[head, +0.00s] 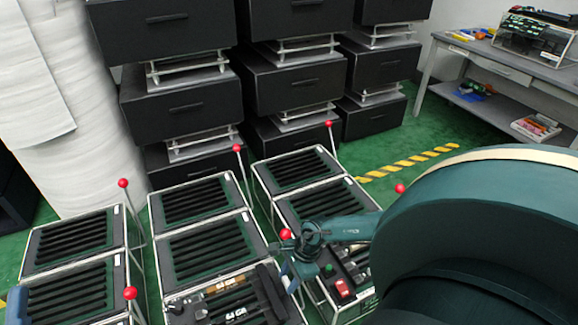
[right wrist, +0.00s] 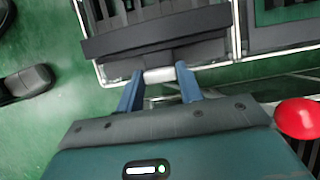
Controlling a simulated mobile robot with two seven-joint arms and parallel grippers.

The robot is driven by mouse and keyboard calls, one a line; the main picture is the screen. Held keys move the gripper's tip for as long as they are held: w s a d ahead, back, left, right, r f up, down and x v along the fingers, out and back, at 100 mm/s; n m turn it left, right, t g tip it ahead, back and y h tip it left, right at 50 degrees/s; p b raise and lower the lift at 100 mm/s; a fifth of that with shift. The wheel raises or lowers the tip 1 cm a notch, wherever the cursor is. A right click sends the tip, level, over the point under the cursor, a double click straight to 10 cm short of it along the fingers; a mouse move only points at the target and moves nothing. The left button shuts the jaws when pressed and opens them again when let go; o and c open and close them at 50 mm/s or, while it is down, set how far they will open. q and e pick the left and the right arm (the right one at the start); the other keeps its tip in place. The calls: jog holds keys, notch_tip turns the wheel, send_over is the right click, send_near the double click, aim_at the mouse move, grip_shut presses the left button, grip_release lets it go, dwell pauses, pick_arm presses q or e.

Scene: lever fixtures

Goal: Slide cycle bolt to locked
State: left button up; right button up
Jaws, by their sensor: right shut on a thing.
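My right gripper (head: 290,284) reaches in from the right in the head view, at the right edge of a front fixture with a black top (head: 232,302). In the right wrist view its two blue fingers (right wrist: 159,88) are closed on the ends of a short silver bar (right wrist: 159,75), which looks like the bolt's handle. The bar sits against a dark block (right wrist: 155,30) at the fixture's metal frame. In the head view the bar is hidden by the gripper. The locked position cannot be made out.
Several slatted black fixtures (head: 196,200) with red-ball levers (head: 123,183) stand close around. One red ball (right wrist: 298,118) is right beside my right gripper. A panel with a red switch (head: 343,288) is to the right. Black drawers (head: 185,105) stand behind; green floor lies between.

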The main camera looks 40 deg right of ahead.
grip_shut()
jog(key=a, duration=0.1)
jog(key=w+a+p, duration=0.1)
jog(key=a, duration=0.3)
jog(key=shift+w, duration=0.3)
pick_arm(q)
jog(key=shift+s+d+f+n+g+y, duration=0.15)
jog(key=shift+f+n+g+y, duration=0.15)
jog(key=shift+f+n+y, duration=0.55)
pick_arm(e)
jog(key=shift+a, duration=0.15)
jog(key=o, duration=0.8)
grip_release()
jog(key=shift+c, duration=0.2)
pick_arm(q)
jog(key=shift+r, duration=0.1)
